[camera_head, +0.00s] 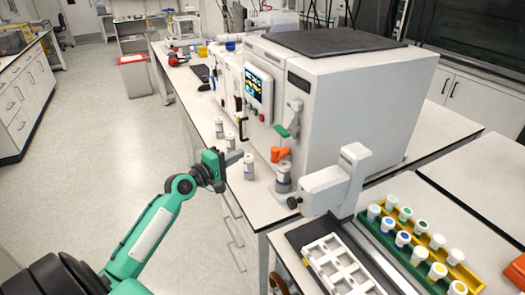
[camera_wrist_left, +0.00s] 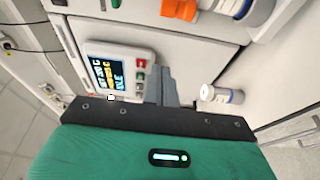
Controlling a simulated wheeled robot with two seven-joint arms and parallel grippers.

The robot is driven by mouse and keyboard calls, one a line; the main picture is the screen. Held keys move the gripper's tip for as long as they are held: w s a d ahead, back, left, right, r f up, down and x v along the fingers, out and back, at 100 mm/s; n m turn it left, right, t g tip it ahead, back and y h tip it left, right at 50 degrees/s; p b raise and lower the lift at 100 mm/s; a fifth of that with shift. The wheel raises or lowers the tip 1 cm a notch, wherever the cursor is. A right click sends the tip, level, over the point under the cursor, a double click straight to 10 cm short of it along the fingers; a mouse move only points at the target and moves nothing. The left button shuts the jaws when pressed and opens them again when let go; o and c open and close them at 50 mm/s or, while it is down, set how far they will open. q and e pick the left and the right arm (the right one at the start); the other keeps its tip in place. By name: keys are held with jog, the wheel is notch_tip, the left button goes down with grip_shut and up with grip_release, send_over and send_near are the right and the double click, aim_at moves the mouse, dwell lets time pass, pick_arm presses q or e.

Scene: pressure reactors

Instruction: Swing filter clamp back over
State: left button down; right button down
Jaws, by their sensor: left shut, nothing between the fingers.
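A white reactor box (camera_head: 350,110) stands on the bench with a front panel and screen (camera_head: 259,88). On its front are a grey bracket (camera_head: 296,110), a green lever (camera_head: 288,129) and an orange handle (camera_head: 279,154) above a white, grey-banded cylinder (camera_head: 284,178). I cannot tell for sure which part is the filter clamp. My left gripper (camera_head: 229,158) is shut and empty, left of the orange handle and apart from it. In the left wrist view its fingers (camera_wrist_left: 165,85) are together, before the screen (camera_wrist_left: 110,72); the orange handle (camera_wrist_left: 180,9) is at the top.
Small white vials (camera_head: 249,167) stand on the bench near my left gripper. A white arm-like device (camera_head: 325,188) stands right of the cylinder. A white rack (camera_head: 340,262) and rows of capped vials (camera_head: 403,238) are at lower right. The floor at left is free.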

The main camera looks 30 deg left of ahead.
pick_arm(q)
jog(key=w+d+p, duration=0.5)
jog(key=w, duration=0.2)
jog(key=shift+w+d, duration=0.3)
jog(key=shift+r, duration=0.1)
dwell(0.5)
